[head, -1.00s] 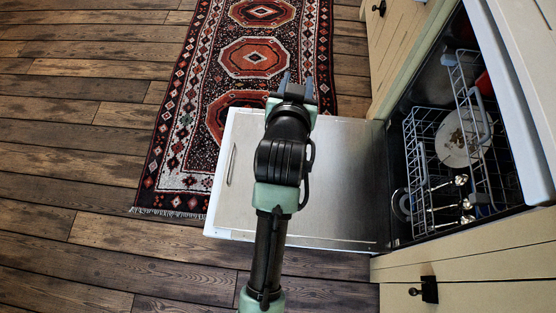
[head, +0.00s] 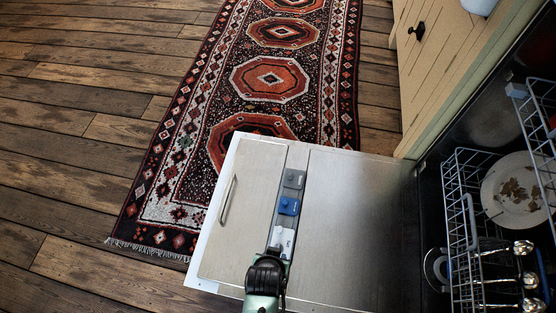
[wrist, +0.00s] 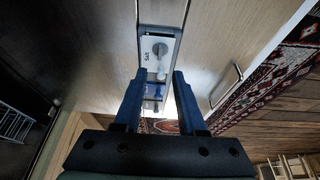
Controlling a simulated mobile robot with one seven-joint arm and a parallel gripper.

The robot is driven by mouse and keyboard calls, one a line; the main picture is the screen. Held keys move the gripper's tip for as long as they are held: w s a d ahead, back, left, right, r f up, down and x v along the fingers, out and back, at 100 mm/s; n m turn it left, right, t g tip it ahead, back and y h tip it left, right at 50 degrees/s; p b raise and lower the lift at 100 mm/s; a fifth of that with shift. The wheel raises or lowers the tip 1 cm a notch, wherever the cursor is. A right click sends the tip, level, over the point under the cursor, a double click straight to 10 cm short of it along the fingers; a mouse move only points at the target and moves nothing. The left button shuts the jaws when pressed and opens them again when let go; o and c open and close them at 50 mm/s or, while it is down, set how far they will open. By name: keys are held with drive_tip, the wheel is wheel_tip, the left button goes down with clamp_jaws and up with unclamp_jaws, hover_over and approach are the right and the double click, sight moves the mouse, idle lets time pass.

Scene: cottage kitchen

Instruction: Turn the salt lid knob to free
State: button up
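The salt lid (wrist: 149,48) is a pale panel marked "Salt" in a grey strip on the lowered dishwasher door. In the head view the white lid (head: 284,239) is just beyond my gripper (head: 275,252), which partly covers that end of the strip. In the wrist view my gripper (wrist: 159,78) is open, with its two blue fingers apart and nothing clearly held between them. The knob appears ahead of the fingertips, between their lines. I cannot tell whether either finger touches the lid.
The same strip holds a blue lid (head: 289,206) and a grey one (head: 294,179). The steel inner door (head: 350,220) lies open. The dishwasher rack (head: 470,210) at right holds a dirty plate (head: 515,190) and several utensils. A patterned rug (head: 270,80) lies on the wooden floor.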

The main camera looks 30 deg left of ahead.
drive_tip(key=b+x, duration=0.6)
drive_tip(key=x, duration=0.3)
drive_tip(key=shift+w+a+f, duration=0.1)
drive_tip(key=shift+w+f, duration=0.1)
drive_tip(key=shift+f, duration=0.1)
drive_tip(key=shift+c, duration=0.3)
clamp_jaws()
